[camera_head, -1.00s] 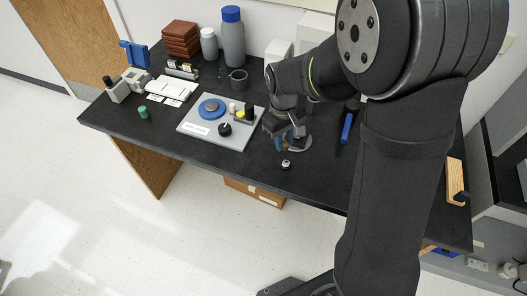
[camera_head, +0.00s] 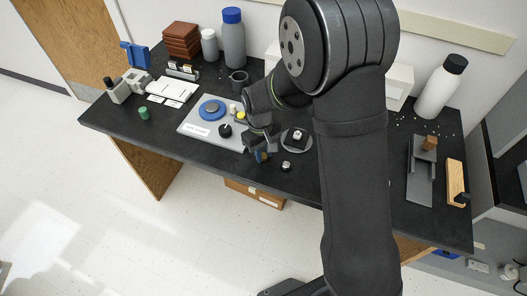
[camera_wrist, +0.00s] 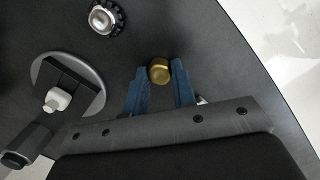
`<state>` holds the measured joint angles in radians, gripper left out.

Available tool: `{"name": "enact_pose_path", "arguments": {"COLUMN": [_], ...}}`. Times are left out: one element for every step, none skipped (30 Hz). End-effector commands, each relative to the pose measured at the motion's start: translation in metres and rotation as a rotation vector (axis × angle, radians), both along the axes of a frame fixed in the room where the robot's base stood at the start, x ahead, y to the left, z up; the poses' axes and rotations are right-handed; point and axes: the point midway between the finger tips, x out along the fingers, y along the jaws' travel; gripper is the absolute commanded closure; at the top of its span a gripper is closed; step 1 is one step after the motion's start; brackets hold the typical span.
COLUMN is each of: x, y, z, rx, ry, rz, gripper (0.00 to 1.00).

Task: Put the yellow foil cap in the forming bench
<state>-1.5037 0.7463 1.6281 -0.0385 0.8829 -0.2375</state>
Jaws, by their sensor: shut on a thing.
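My gripper (camera_wrist: 160,82) has blue fingers and is shut on a small gold-yellow cap (camera_wrist: 159,70), which shows at the fingertips in the wrist view. In the head view my gripper (camera_head: 262,157) hangs over the dark table, just right of the front right corner of a grey board; the cap cannot be made out there. The grey board (camera_head: 190,128) carries a blue disc (camera_head: 211,109), a black knob (camera_head: 225,131) and a small yellow piece (camera_head: 240,116). I cannot tell for sure which fixture is the forming bench.
A round grey plate with a white block (camera_head: 297,136) and a small knurled ring (camera_head: 286,166) stand right of my gripper; the ring also shows in the wrist view (camera_wrist: 102,18). Bottles (camera_head: 233,40) stand at the back. A green cylinder (camera_head: 144,113) is at the left.

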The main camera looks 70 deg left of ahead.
Motion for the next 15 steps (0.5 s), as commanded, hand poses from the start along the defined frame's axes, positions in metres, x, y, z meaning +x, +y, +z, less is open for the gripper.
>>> {"name": "enact_pose_path", "arguments": {"x": [0.0,0.0,0.0,0.0001,0.0001,0.0001,0.0001,0.0001,0.0001,0.0001,0.0001,0.0001,0.0001,0.0001,0.0], "y": [-0.0001,-0.0001,-0.0001,0.0,0.0,0.0001,0.0001,0.0,0.0,0.0,0.0,0.0,0.0,0.0,0.0], "z": [-0.0008,-0.0018,-0.0032,-0.0035,-0.0031,-0.003,-0.003,-0.003,-0.0029,-0.0029,-0.0029,-0.0029,-0.0029,-0.0028,-0.0025], "rx": [0.0,0.0,-0.001,0.0,0.0,0.0,0.0,0.0,0.0,0.0,0.0,0.0,0.0,0.0,0.0], "ry": [0.0,0.0,0.0,0.0,0.0,0.0,0.0,0.0,0.0,0.0,0.0,0.0,0.0,0.0,0.0], "rz": [0.0,0.0,0.0,0.0,0.0,0.0,0.0,0.0,0.0,0.0,0.0,0.0,0.0,0.0,0.0], "gripper": [0.97,0.97,0.97,0.74,0.68,0.6,0.54,0.54,0.54,0.54,0.54,0.54,0.54,0.54,0.54]}}
